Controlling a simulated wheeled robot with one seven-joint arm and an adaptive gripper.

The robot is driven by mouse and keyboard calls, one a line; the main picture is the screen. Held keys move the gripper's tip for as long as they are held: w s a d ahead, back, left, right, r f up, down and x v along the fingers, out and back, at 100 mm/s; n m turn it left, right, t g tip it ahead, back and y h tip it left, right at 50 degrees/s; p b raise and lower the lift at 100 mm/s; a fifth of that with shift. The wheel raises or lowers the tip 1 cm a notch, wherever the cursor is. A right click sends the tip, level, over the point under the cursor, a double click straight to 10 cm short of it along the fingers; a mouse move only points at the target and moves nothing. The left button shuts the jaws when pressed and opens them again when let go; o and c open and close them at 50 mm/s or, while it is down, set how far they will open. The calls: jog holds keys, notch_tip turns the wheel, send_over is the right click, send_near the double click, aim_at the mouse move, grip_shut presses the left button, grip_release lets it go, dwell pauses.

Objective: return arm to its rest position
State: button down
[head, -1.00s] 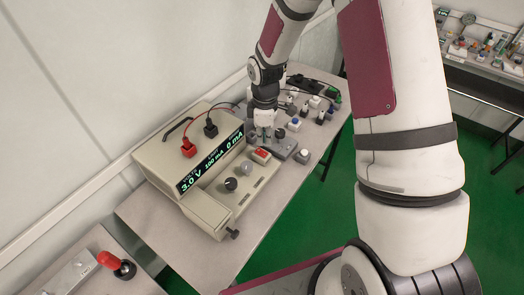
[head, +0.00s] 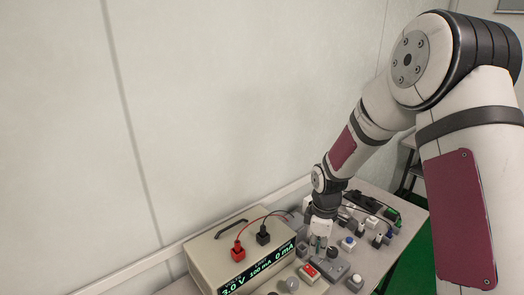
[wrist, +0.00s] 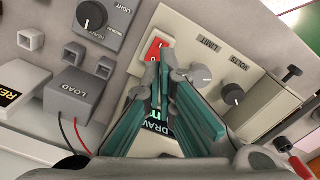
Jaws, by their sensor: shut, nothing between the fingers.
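My gripper (head: 318,246) is low over the table at the right end of a beige power supply (head: 212,252), its fingers pointing down. In the wrist view the teal-padded fingers of my gripper (wrist: 166,72) are closed together at the tips with nothing between them. They are over the supply's front panel, beside a red rocker switch (wrist: 153,47) and a limit knob (wrist: 201,76). I cannot tell whether the tips touch the panel. My arm reaches down from the upper right in the head view. The supply's display reads 3.0 V, 100 mA and 0 mA.
Red (head: 238,251) and black (head: 263,235) plugs with leads stand on the supply. Several small testers and blocks crowd the table right of my gripper. A grey load box (wrist: 77,96) shows in the wrist view. A pale wall (head: 200,100) stands close behind the table.

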jog(key=s+r+m+t, duration=0.1)
jog(key=s+r+m, duration=0.3)
jog(key=r, duration=0.6)
jog(key=s+r+m+t, duration=0.1)
jog(key=s+r+m, duration=0.1)
jog(key=s+r, duration=0.65)
jog(key=s+r+m+t, duration=0.2)
jog(key=s+r+m, duration=0.4)
jog(key=s+r, duration=0.4)
jog(key=s, duration=0.4)
jog(key=shift+m+t, duration=0.4)
